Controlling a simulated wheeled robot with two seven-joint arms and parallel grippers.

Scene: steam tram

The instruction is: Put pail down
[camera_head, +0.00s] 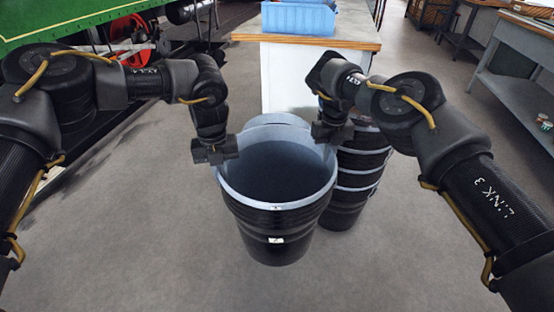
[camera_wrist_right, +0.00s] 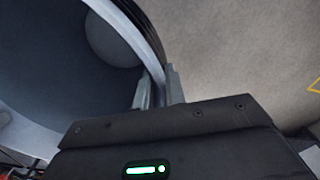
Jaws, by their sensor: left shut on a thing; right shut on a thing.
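The black pail (camera_head: 277,225) with a pale grey-blue rim is in the middle of the head view, upright and empty inside. My left gripper (camera_head: 218,153) is shut on its rim at the left. My right gripper (camera_head: 330,135) is shut on its rim at the right; the fingertips are partly hidden in the head view. In the right wrist view the right fingers (camera_wrist_right: 158,92) pinch the wall of the pail (camera_wrist_right: 45,60), with its dark inside at the left. I cannot tell whether the pail's base touches the floor.
A stack of similar black pails (camera_head: 350,190) stands just behind and right of the held pail. Beyond is a wooden-topped bench (camera_head: 345,42) with a blue bin (camera_head: 298,18). Green machinery (camera_head: 60,18) is at left, a grey workbench (camera_head: 520,85) at right. Grey floor is clear in front.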

